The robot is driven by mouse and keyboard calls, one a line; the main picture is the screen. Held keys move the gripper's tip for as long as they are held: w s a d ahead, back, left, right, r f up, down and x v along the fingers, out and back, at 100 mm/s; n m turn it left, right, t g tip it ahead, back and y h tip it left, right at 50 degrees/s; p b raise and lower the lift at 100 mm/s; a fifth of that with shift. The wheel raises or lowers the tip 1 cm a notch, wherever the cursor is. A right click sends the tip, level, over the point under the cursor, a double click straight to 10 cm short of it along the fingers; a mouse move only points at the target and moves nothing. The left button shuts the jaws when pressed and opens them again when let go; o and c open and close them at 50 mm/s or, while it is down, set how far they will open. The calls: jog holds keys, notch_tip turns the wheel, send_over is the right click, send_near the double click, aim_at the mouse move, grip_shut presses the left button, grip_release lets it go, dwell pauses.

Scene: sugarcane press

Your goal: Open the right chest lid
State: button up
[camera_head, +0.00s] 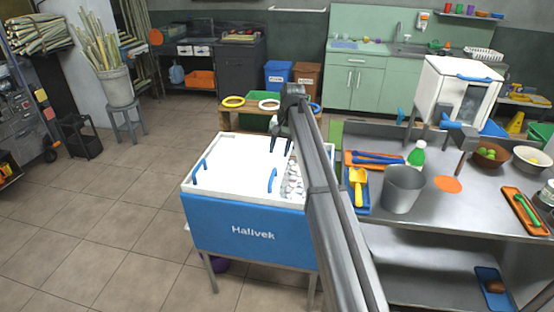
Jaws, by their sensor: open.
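The blue chest (252,230), labelled Halivek, stands on metal legs in the middle of the view. Its white top (228,165) carries two blue handles, a left one (200,169) and a right one (272,180). To the right of the right handle a strip of the chest stands open, and pale, ice-like pieces (293,182) show inside. My arm hides the chest's right end, so the full width of this gap cannot be told. My gripper (280,152) is open and points down over the back of the chest top, behind the right handle, apparently apart from it.
A wooden stand (232,119) with coloured rings is behind the chest.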

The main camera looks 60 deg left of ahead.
jog(key=shift+w+d+r, duration=0.1)
jog(key=shift+r, duration=0.6)
jog(key=shift+w+d+r, duration=0.1)
jog(key=shift+r, duration=0.6)
jog(key=w+d+f+m+h, duration=0.1)
jog(key=w+d+f+m, duration=0.15)
jog(key=d+f, duration=1.4)
jog(key=w+d+f+m+g, duration=0.1)
jog(key=w+d+f, duration=0.2)
jog(key=d+f, duration=1.35)
jog(key=w+d+f+m+h, duration=0.15)
jog(key=d+f, duration=0.95)
jog(key=d, duration=1.1)
jog(key=s+d+f+m+g, duration=0.1)
jog(key=s+d+f, duration=0.35)
jog(key=d, duration=0.55)
jog(key=s+d+f+m+g, duration=0.1)
jog(key=s+d+f, duration=0.35)
jog(key=d, duration=0.65)
jog(key=s+d+f+m+g, duration=0.1)
jog(key=s+d+f, duration=0.1)
jog(key=s+d, duration=0.4)
jog(key=s+d+f+m+g, duration=0.1)
jog(key=s+d+f, duration=0.1)
jog(key=s+d, duration=0.5)
jog(key=s+y, duration=0.1)
jog(key=s, duration=0.4)
jog(key=shift+d+f, duration=0.2)
jog(key=shift+f, duration=0.1)
